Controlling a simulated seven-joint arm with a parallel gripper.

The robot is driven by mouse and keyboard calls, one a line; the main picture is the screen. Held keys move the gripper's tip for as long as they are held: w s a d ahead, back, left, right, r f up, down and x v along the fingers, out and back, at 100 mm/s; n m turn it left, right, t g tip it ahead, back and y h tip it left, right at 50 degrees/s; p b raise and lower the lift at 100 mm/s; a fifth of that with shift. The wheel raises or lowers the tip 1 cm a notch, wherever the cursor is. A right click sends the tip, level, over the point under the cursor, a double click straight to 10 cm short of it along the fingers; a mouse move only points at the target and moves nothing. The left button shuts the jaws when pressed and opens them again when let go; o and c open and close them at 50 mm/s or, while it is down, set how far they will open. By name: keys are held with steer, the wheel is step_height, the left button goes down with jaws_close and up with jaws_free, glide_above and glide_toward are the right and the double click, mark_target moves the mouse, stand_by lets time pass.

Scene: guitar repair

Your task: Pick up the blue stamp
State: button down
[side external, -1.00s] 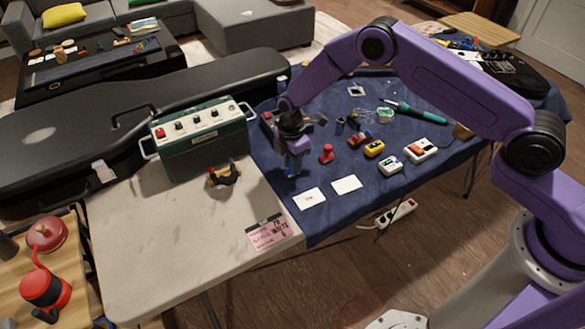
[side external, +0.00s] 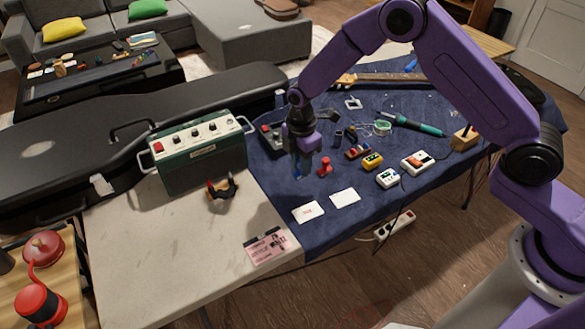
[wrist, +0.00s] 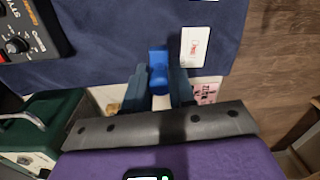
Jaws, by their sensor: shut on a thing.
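The blue stamp (wrist: 158,70) is between the two fingers of my gripper (wrist: 160,82) in the wrist view, with its handle end toward the camera. My gripper (side external: 300,168) is shut on it, over the dark blue cloth (side external: 272,185). In the side view the stamp is small and mostly hidden by the fingers, so its exact height over the cloth is hard to tell. A red stamp (side external: 325,167) stands on the cloth just right of my gripper.
A white card with a red mark (side external: 308,211) and a blank card (side external: 345,198) lie in front. Small pedals (side external: 387,178) stand to the right. A green amplifier (side external: 200,155) is on the left. A pink card (side external: 266,246) lies on the bare table.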

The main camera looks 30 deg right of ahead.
steer(key=s+d+r, duration=0.3)
steer(key=s+r, duration=0.2)
steer(key=s, duration=0.4)
steer(key=shift+s+d+r, duration=0.35)
steer(key=c, duration=1.6)
jaws_free()
jaws_close()
steer(key=shift+c, duration=0.9)
jaws_free()
steer(key=shift+w+d+f, duration=0.3)
steer(key=shift+d+f, duration=0.7)
steer(key=shift+f, duration=0.95)
steer(key=shift+w+d+f, duration=0.35)
steer(key=shift+d+f, duration=0.65)
steer(key=shift+f, duration=1)
steer(key=shift+w+d+f, duration=0.3)
steer(key=shift+d+f, duration=0.7)
steer(key=shift+f, duration=0.95)
